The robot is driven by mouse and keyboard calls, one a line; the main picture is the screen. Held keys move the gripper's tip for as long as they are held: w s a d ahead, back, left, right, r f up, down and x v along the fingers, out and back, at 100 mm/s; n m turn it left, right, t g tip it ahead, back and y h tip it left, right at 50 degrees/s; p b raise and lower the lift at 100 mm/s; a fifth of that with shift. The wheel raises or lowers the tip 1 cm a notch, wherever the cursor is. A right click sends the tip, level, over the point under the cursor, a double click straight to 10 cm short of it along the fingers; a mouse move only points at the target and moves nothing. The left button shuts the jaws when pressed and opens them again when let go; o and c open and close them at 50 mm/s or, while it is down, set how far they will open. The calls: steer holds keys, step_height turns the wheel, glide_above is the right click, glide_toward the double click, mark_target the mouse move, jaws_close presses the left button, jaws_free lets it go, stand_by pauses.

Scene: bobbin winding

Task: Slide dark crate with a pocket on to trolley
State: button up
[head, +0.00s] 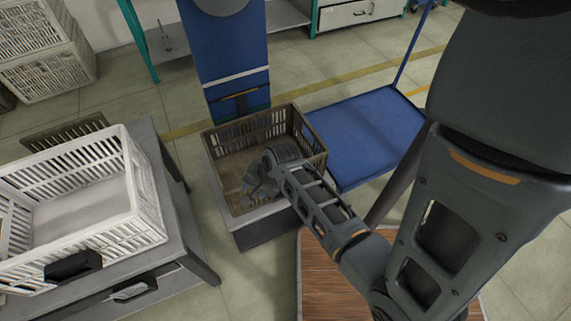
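A dark brown slatted crate (216,172) sits on a low grey stand (262,216) in the middle of the head view. Its inside looks empty apart from my gripper, and no pocket can be made out clearly. The trolley (365,140) has a flat, bare blue deck and a blue upright post at its far right. It stands just right of the crate, close to its right side. My gripper (254,187) reaches down into the crate from the right. Its fingers are small and partly hidden by the wrist, so their opening and any contact with the crate cannot be told.
A white slatted crate (146,203) stands on a grey table (158,165) at left. More white crates (45,70) are stacked at upper left. A tall blue panel (228,60) rises behind the dark crate. A wood-toned surface (322,275) lies below my arm.

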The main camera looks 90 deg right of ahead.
steer(key=s+d+f+m+y, duration=0.1)
steer(key=s+d+m, duration=0.1)
steer(key=s+d, duration=0.1)
steer(key=s+d+f+m+y+b, duration=0.1)
steer(key=s+d+m, duration=0.1)
steer(key=d, duration=0.3)
steer(key=s+d+f+m+y+b, duration=0.1)
steer(key=s+d+m, duration=0.2)
steer(key=d+m, duration=0.1)
steer(key=shift+s+d+f+g+y, duration=0.1)
steer(key=shift+s+f+g+y, duration=0.2)
steer(key=shift+s+y, duration=0.1)
steer(key=shift+f, duration=0.1)
steer(key=b+x, duration=0.2)
steer(key=x, duration=0.5)
steer(key=shift+w+f, duration=0.2)
steer(key=shift+f, duration=0.1)
jaws_close()
stand_by(0.5)
